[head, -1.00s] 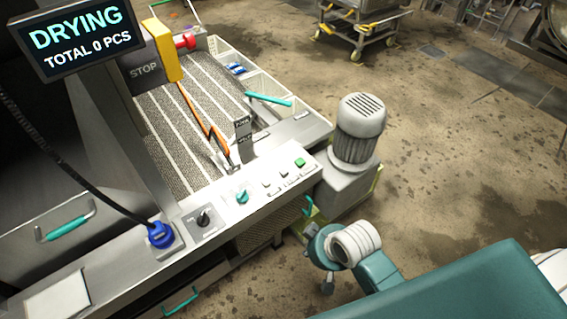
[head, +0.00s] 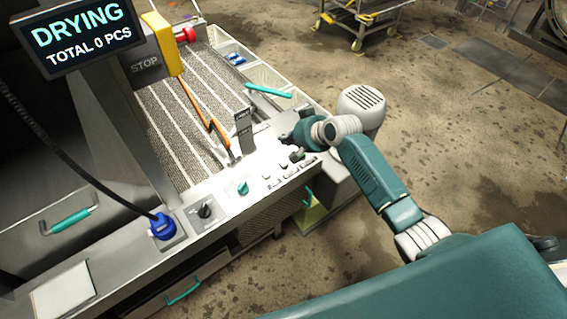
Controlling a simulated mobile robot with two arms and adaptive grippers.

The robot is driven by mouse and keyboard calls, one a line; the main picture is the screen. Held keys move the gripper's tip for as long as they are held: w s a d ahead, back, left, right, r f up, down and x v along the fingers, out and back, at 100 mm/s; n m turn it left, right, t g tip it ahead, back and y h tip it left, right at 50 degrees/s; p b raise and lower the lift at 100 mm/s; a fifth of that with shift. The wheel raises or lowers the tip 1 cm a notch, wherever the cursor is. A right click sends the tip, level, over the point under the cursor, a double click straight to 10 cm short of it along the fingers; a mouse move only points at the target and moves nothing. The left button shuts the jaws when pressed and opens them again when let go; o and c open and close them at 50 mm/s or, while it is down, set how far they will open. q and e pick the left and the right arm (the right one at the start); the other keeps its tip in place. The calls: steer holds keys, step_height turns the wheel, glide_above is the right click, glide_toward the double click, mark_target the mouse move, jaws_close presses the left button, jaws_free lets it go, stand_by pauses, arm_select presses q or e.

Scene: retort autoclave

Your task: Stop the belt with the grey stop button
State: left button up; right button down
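The belt (head: 185,118), grey mesh with pale stripes, runs up the left side of the head view. In front of it a pale control panel (head: 240,208) carries a row of small buttons. A light grey button (head: 266,177) and another light grey button (head: 282,167) sit left of a green button (head: 297,156), which looks dark in shade. I cannot read their labels. My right gripper (head: 292,140) is over the panel's right end, close to the green button. Its fingers are too small and dark to tell open from shut. My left gripper is out of view.
A teal knob (head: 243,188), a black rotary switch (head: 205,211) and a blue plug (head: 163,227) lie left along the panel.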

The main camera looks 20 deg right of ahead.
steer(key=b, duration=0.8)
glide_above(286, 164)
step_height(286, 164, down, 8)
steer(key=shift+f, duration=0.4)
steer(key=shift+f, duration=0.2)
stand_by(0.8)
steer(key=shift+f, duration=0.25)
steer(key=shift+f+b, duration=0.5)
steer(key=shift+f, duration=0.05)
stand_by(0.9)
steer(key=shift+r+p, duration=0.95)
steer(key=shift+p, duration=0.05)
